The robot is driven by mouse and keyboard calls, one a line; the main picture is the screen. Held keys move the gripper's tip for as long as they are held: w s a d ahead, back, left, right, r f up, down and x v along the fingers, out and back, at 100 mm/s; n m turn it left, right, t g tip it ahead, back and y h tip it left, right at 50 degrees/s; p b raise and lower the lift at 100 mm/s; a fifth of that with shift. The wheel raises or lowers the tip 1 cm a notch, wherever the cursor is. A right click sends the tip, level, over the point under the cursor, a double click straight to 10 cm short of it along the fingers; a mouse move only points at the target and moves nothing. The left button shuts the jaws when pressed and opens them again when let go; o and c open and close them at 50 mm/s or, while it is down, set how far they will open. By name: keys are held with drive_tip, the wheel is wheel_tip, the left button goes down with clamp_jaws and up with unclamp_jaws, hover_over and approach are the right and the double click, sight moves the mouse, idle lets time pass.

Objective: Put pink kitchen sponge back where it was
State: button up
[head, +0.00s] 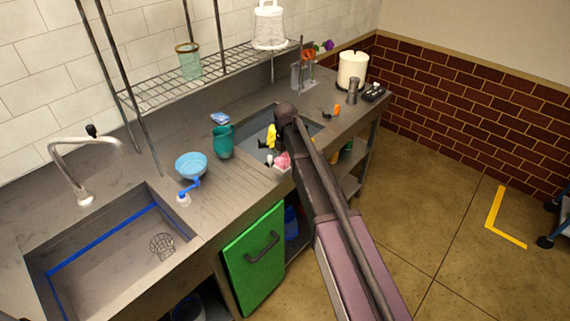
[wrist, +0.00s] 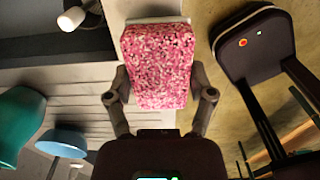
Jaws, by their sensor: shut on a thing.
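The pink speckled sponge (wrist: 158,62) is between the two dark fingers of my gripper (wrist: 160,85) in the wrist view, and the gripper is shut on it. In the head view the sponge (head: 282,159) shows small at the counter's front edge, beside the second basin and partly beside my arm. A thin white edge (wrist: 157,19) shows just beyond the sponge's far end; I cannot tell whether they touch. My fingers are mostly hidden in the head view.
A teal pitcher (head: 223,142) and a blue bowl (head: 191,165) stand left of the sponge. A yellow and black item (head: 271,137) is near the second basin (head: 257,128). The large sink (head: 110,255) is at left. The ribbed counter between is mostly clear.

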sight(286, 163)
drive_tip(key=shift+w, duration=0.4)
drive_tip(key=shift+w+f+b, duration=0.25)
drive_tip(key=shift+f+b, duration=1.55)
drive_tip(key=shift+b, duration=0.05)
drive_tip(key=shift+f, duration=0.2)
drive_tip(key=o, duration=1)
drive_tip(key=shift+c, duration=0.2)
drive_tip(key=shift+r, duration=0.25)
wheel_tip(286, 163, up, 12)
drive_tip(key=p, duration=1.2)
